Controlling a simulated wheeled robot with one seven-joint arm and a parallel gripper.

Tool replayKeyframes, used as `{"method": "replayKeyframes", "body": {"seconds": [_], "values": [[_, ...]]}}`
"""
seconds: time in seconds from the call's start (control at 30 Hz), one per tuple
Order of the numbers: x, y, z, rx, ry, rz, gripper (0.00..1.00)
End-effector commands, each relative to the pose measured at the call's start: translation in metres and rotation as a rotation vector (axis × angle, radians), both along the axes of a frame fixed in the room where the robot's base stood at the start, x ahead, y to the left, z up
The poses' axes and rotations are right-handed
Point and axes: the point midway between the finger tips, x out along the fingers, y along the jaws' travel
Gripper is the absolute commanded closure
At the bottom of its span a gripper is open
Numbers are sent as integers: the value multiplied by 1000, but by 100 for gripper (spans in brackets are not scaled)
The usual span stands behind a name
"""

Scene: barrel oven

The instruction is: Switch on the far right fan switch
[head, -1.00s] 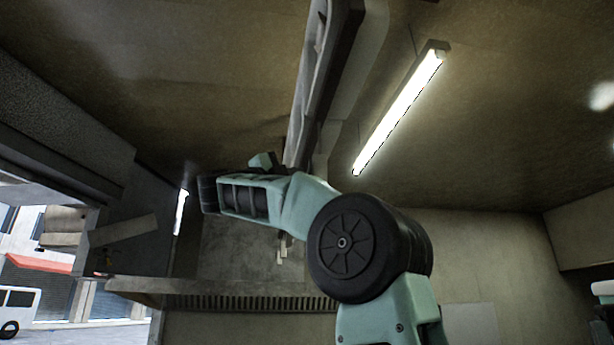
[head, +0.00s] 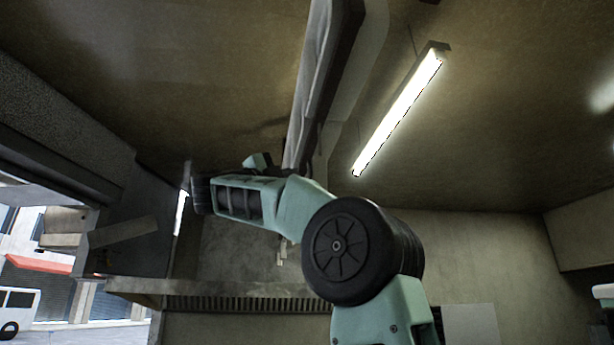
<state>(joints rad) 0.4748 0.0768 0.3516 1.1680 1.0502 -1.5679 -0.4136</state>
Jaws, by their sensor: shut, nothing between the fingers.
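The fan switches cannot be made out in the head view. A small pale fixture (head: 281,255) is on the back wall, just below my raised arm; it is too small to tell what it is. My mint-green and black arm crosses the middle of the view and reaches up and to the left. My gripper is not visible; the arm's far end points away toward the back left and nothing beyond it shows.
A lit tube lamp (head: 402,108) hangs from the ceiling at the upper right. A dark vertical duct or beam (head: 322,80) comes down behind my arm. A ledge with a slatted grille (head: 250,302) runs along the back wall. An opening at the left shows a white van (head: 18,310).

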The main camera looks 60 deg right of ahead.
Motion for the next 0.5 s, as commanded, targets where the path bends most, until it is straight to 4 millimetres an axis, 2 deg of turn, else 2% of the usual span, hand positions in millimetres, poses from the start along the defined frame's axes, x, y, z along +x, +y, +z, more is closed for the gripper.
{"method": "replayKeyframes", "body": {"seconds": [0.23,0.5], "values": [[2,1,1,0,0,1,100],[21,17,5,0,1,4,100]]}}
